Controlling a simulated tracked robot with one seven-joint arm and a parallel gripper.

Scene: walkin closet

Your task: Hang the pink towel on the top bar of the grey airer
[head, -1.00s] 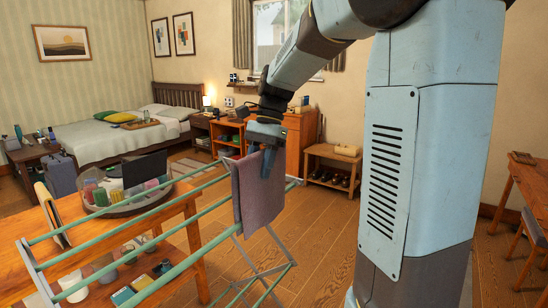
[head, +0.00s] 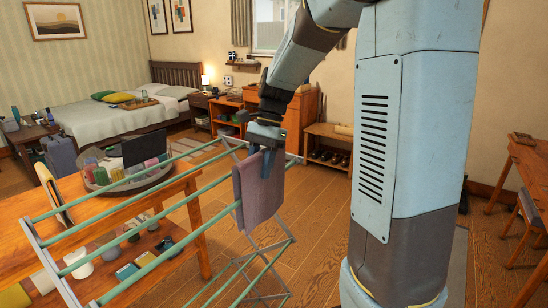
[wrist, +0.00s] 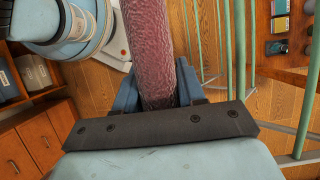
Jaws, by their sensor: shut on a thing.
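The pink towel (head: 259,190) hangs folded from my gripper (head: 267,146) in the head view, at the right end of the airer. My gripper is shut on its upper edge. The grey airer (head: 42,262) has long green bars (head: 110,207); the towel covers part of them in the head view. In the wrist view the towel (wrist: 150,50) lies between my blue fingers (wrist: 160,85), and the airer's bars (wrist: 240,50) run to its right with a gap. The towel looks beside the bars there, and I cannot tell its height against the top bar.
A wooden table (head: 185,205) with a round tray (head: 122,187) of jars stands behind the airer. A shoe bench (head: 328,148) and wooden cabinet (head: 298,118) stand beyond. Another wooden table (head: 520,165) is at the right. The floor right of the airer is clear.

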